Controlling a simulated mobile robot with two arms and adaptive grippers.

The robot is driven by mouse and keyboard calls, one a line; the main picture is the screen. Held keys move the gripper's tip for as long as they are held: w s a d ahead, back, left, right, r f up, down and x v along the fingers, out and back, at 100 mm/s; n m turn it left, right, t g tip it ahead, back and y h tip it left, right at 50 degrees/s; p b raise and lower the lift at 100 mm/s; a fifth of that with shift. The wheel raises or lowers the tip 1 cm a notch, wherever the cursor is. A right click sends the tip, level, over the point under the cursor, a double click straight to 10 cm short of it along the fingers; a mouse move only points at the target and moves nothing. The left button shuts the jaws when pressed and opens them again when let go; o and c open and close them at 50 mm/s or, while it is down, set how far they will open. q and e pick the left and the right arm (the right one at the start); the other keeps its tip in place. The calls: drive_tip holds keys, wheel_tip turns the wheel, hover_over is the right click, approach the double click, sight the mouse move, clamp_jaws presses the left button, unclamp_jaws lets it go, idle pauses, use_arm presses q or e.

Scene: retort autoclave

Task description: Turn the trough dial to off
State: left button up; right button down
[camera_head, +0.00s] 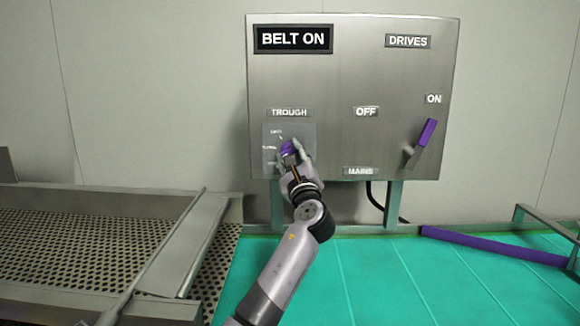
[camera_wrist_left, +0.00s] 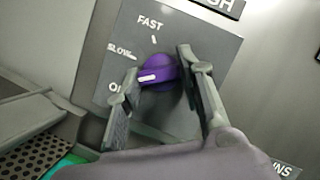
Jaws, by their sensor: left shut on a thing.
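The trough dial is a round purple knob (camera_head: 288,147) on a grey plate under the TROUGH label (camera_head: 289,112), at the panel's lower left. In the left wrist view the dial (camera_wrist_left: 160,72) has a white pointer mark facing left, slightly below the SLOW label (camera_wrist_left: 119,53). FAST (camera_wrist_left: 150,22) is above. A third label starting with O (camera_wrist_left: 113,87) is lower left, partly hidden by a finger. My left gripper (camera_head: 291,153) is shut on the dial, one finger on each side in the wrist view (camera_wrist_left: 157,85). My right gripper is not in view.
A steel control panel (camera_head: 350,75) carries a BELT ON sign (camera_head: 293,39) and a purple-handled mains lever (camera_head: 422,140) at right. A perforated metal bed (camera_head: 75,250) lies at left. A green belt (camera_head: 400,280) runs below the panel.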

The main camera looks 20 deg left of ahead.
use_arm(q)
drive_tip(key=shift+n+g+y+b, duration=0.4)
drive_tip(key=shift+n+b, duration=0.15)
drive_tip(key=shift+n, duration=0.75)
drive_tip(key=o, duration=1.2)
drive_tip(key=shift+c, duration=0.2)
drive_tip(key=shift+s, duration=0.1)
drive_tip(key=v, duration=1.2)
drive_tip(key=shift+d, duration=0.1)
